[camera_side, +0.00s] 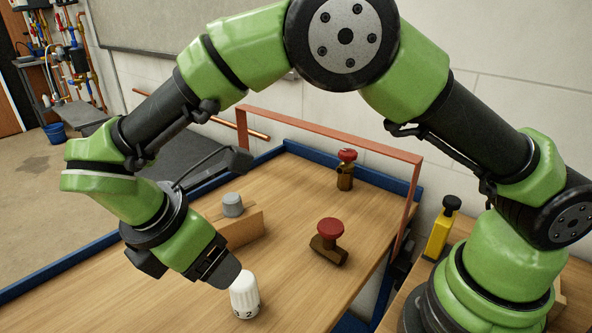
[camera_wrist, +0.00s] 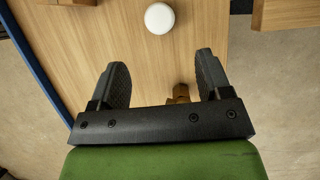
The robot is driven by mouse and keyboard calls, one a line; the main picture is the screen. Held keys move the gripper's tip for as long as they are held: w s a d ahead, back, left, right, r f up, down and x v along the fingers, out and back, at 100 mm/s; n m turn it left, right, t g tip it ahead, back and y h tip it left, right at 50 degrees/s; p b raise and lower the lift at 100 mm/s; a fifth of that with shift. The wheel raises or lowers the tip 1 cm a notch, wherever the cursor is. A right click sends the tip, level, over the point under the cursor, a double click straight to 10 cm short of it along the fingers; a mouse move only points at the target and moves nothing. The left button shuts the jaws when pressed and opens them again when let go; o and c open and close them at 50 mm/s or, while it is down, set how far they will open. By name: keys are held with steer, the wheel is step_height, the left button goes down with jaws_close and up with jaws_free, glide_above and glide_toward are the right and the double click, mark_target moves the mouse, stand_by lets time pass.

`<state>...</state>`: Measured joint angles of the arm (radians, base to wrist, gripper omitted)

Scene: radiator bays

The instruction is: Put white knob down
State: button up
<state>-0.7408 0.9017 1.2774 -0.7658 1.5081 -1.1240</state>
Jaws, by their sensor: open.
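The white knob (camera_side: 244,296) stands upright on the wooden bench top (camera_side: 290,285), with dark numerals near its lower edge. In the wrist view the knob (camera_wrist: 159,18) shows as a round white top beyond the fingertips. My gripper (camera_side: 226,274) is close beside the knob in the side view, tilted down toward the bench. In the wrist view my gripper (camera_wrist: 160,62) has its two dark fingers spread wide with nothing held between them. The side view does not show clearly whether a finger touches the knob.
A grey knob (camera_side: 232,204) sits on a wooden block (camera_side: 240,228) behind my gripper. Two valves with red handles (camera_side: 330,229) (camera_side: 347,155) stand to the right. A copper-coloured frame (camera_side: 330,134) spans the bench's back. A yellow bottle (camera_side: 440,235) is at the right.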

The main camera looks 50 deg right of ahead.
steer(key=s+d+r+m+t+y, duration=0.1)
steer(key=s+d+r+m+y, duration=0.1)
steer(key=d+r+m, duration=0.4)
steer(key=s+d+r+m+t+y, duration=0.1)
steer(key=s+d+r+m+y, duration=0.15)
steer(key=d+r+m, duration=0.4)
steer(key=s+d+r+m+t+y, duration=0.1)
steer(key=s+d+r+m+t, duration=0.1)
steer(key=s+m, duration=0.3)
steer(key=s+d+r+m+t+y, duration=0.1)
steer(key=s+d+r+m+t, duration=0.1)
steer(key=s+m+t, duration=0.1)
steer(key=s+m, duration=0.1)
steer(key=s, duration=0.1)
steer(key=shift+s+d+m, duration=0.3)
steer(key=shift+d+m, duration=0.05)
steer(key=shift+d, duration=0.05)
